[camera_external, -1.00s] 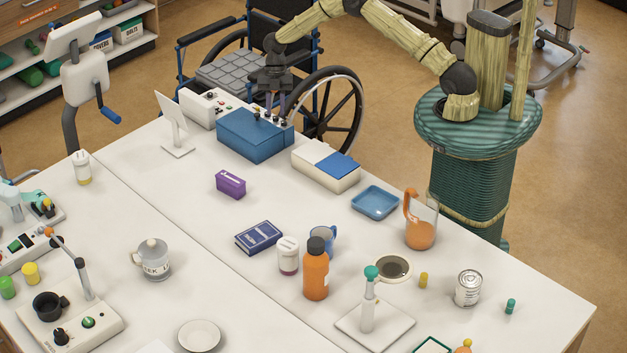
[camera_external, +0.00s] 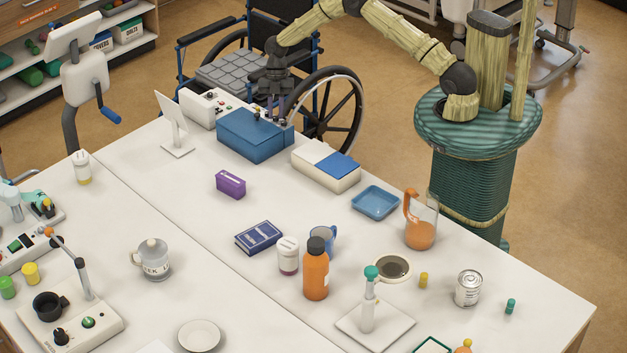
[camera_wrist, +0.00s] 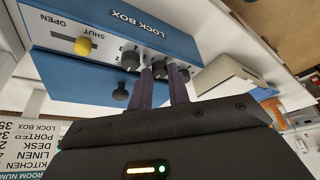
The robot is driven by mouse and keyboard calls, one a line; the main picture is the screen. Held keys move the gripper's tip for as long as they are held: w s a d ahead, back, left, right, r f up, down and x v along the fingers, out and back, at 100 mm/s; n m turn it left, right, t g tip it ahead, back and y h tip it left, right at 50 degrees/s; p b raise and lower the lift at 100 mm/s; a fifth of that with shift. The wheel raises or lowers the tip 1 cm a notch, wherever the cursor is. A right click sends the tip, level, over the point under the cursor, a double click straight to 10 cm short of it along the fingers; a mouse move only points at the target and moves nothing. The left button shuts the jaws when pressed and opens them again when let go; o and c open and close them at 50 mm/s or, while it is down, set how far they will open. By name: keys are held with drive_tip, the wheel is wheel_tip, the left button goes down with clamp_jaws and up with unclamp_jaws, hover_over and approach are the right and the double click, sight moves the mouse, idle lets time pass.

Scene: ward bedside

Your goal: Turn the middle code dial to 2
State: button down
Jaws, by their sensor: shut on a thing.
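The blue lock box (camera_external: 250,138) stands at the far edge of the table; its printed panel appears upside down in the wrist view (camera_wrist: 125,22). A row of dark code dials is on its pale control strip: one dial (camera_wrist: 131,59) shows clear of my fingers, and the middle dial (camera_wrist: 159,69) is between them. My gripper (camera_wrist: 163,72) is shut on the middle dial; in the external view my gripper (camera_external: 274,113) reaches down behind the box. The fingers partly hide the dials, and I cannot read the dial's number.
A yellow knob (camera_wrist: 83,46) sits by the SHUT and OPEN labels. A white box with a blue top (camera_external: 326,167) stands right of the lock box, a white control unit (camera_external: 205,106) left of it. A wheelchair (camera_external: 320,110) is close behind. A printed code list (camera_wrist: 28,145) shows lower left.

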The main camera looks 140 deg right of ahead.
drive_tip(key=m+h+b, duration=0.1)
drive_tip(key=m, duration=0.2)
drive_tip(key=m+t+h+b, duration=0.1)
drive_tip(key=m+b, duration=0.1)
drive_tip(key=shift+s+a+f+m, duration=0.1)
drive_tip(key=shift+s+a+m, duration=0.1)
drive_tip(key=shift+m, duration=0.2)
drive_tip(key=m+b, duration=0.1)
drive_tip(key=m+h+b, duration=0.1)
drive_tip(key=m, duration=0.1)
drive_tip(key=m+h, duration=0.1)
drive_tip(key=m, duration=0.1)
drive_tip(key=shift+w+a+b, duration=0.1)
drive_tip(key=shift+a+b, duration=0.15)
drive_tip(key=shift+b, duration=0.15)
drive_tip(key=shift+m, duration=0.3)
drive_tip(key=c, duration=1.6)
unclamp_jaws()
drive_tip(key=shift+r, duration=0.25)
